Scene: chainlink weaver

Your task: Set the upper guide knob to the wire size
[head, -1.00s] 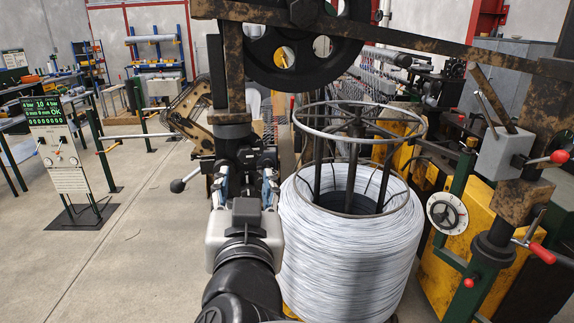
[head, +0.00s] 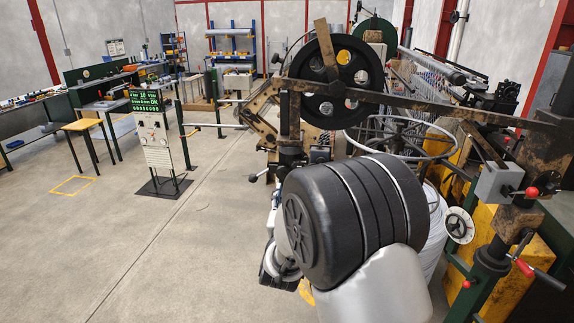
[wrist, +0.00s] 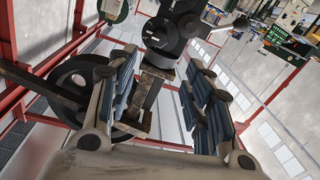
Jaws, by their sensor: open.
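A black guide assembly (head: 288,152) with a ball-ended lever sits on the rusty post below the big black wheel. It also shows as dark rounded parts (wrist: 175,35) at the top of the wrist view; I cannot tell which part is the upper knob. My gripper (wrist: 163,68) is open, with its blue-padded fingers well apart and nothing clearly held. The rusty post shows between the fingers, and I cannot tell whether they touch anything. In the head view my thick arm link hides most of the gripper.
A black wheel (head: 335,80) and long rusty bar (head: 430,105) are close by. A wire coil (head: 435,215) is partly hidden behind my arm. A white dial (head: 459,225) and red-tipped levers are at right. A display panel (head: 154,128) stands left; its small text is unclear.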

